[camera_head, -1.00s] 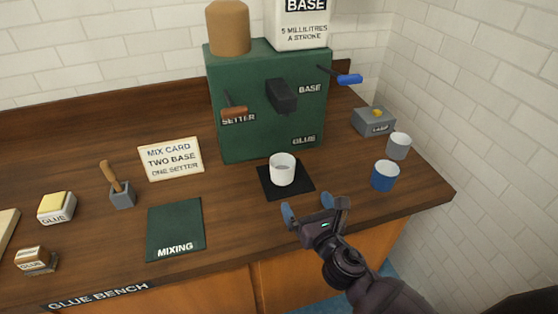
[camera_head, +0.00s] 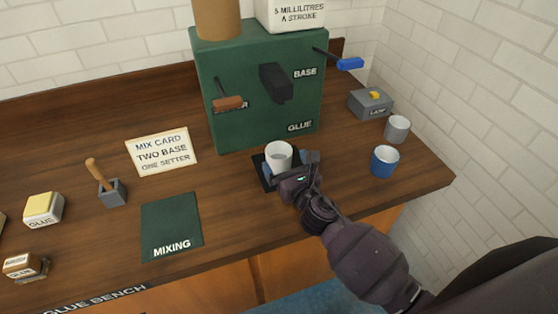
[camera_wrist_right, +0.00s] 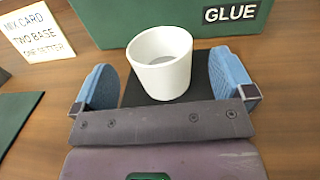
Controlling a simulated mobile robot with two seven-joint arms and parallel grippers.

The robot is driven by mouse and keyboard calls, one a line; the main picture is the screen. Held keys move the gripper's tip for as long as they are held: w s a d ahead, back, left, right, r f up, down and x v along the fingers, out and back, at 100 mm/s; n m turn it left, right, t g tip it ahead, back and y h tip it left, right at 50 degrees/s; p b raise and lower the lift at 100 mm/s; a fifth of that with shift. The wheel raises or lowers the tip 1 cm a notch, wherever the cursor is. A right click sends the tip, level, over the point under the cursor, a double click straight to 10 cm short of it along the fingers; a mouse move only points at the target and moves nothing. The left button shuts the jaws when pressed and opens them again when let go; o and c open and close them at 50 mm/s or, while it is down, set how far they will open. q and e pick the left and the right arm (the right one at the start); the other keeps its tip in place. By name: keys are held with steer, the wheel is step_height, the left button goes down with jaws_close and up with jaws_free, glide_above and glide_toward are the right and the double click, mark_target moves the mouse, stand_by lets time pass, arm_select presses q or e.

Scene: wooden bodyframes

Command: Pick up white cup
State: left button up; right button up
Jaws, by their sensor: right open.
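The white cup (camera_head: 279,154) stands upright on a small black mat (camera_head: 262,179) in front of the green glue machine (camera_head: 225,75). In the right wrist view the cup (camera_wrist_right: 160,75) sits between the two blue fingertips of my right gripper (camera_wrist_right: 163,84). Gaps show on both sides, and the fingers do not touch it. In the head view the right gripper (camera_head: 283,172) is at the cup's near side and partly hides the mat. The cup looks empty of any tool. My left gripper is not in view.
A blue cup (camera_head: 384,162) and a grey cup (camera_head: 397,129) stand to the right, near a grey box with a yellow button (camera_head: 370,103). A green mixing mat (camera_head: 172,225), a mix card (camera_head: 161,151) and a brush holder (camera_head: 112,191) lie left. The machine's handles overhang the bench.

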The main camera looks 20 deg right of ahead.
mark_target(274, 144)
steer(key=shift+w+a, duration=0.15)
steer(key=shift+w, duration=1)
steer(key=shift+w+a, duration=0.15)
steer(key=shift+w, duration=1)
steer(key=shift+c, duration=0.5)
steer(key=c, duration=1)
steer(key=shift+r, duration=0.1)
steer(key=shift+c, duration=0.3)
